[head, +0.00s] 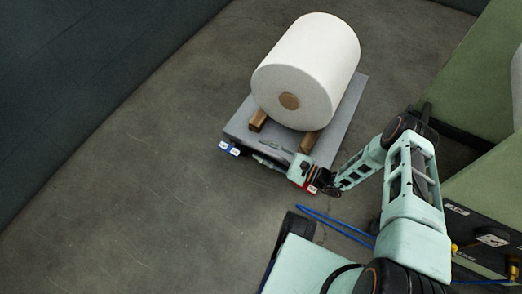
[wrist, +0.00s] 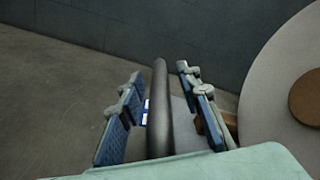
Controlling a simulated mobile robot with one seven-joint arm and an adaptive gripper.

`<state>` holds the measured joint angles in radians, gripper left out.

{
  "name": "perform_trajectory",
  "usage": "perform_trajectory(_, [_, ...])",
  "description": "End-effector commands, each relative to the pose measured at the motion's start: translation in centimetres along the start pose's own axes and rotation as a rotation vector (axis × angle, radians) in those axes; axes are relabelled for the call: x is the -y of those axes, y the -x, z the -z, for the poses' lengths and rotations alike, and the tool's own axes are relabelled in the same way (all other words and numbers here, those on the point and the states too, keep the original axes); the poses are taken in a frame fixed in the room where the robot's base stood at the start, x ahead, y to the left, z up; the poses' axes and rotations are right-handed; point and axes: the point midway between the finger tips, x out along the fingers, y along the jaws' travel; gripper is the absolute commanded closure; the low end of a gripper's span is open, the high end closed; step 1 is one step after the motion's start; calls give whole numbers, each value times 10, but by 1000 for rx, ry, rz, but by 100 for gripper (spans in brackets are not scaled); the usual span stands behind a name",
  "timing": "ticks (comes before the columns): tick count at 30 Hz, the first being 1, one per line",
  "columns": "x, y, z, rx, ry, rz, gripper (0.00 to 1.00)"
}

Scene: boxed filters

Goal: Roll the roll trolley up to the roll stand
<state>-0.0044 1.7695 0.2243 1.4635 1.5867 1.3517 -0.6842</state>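The roll trolley (head: 346,128) is a low grey platform in the upper middle of the head view. A large white roll (head: 318,62) with a brown core lies on it between wooden chocks (head: 258,121). My gripper (wrist: 160,108) is at the trolley's near edge. In the wrist view its blue-padded fingers stand apart on either side of a dark handle bar (wrist: 160,90), with gaps showing on both sides. The roll's end also shows at the right of the wrist view (wrist: 285,75). Green equipment (head: 480,75) stands at the right; whether it is the roll stand I cannot tell.
A dark wall (head: 80,70) runs along the left. Bare concrete floor (head: 130,190) lies open left of the trolley. A blue cable or hose (head: 335,222) shows below the trolley. A dark panel with labels (head: 480,235) is at the lower right.

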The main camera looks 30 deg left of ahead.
Motion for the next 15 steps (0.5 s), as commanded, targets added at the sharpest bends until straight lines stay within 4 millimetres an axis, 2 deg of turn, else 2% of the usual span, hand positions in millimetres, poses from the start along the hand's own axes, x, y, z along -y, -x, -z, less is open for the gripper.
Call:
perform_trajectory(4, [-1, -10, 0, 0, 0, -1, 68])
perform_trajectory(12, [0, -12, 0, 0, 0, 0, 68])
perform_trajectory(15, [0, -12, 0, 0, 0, 0, 77])
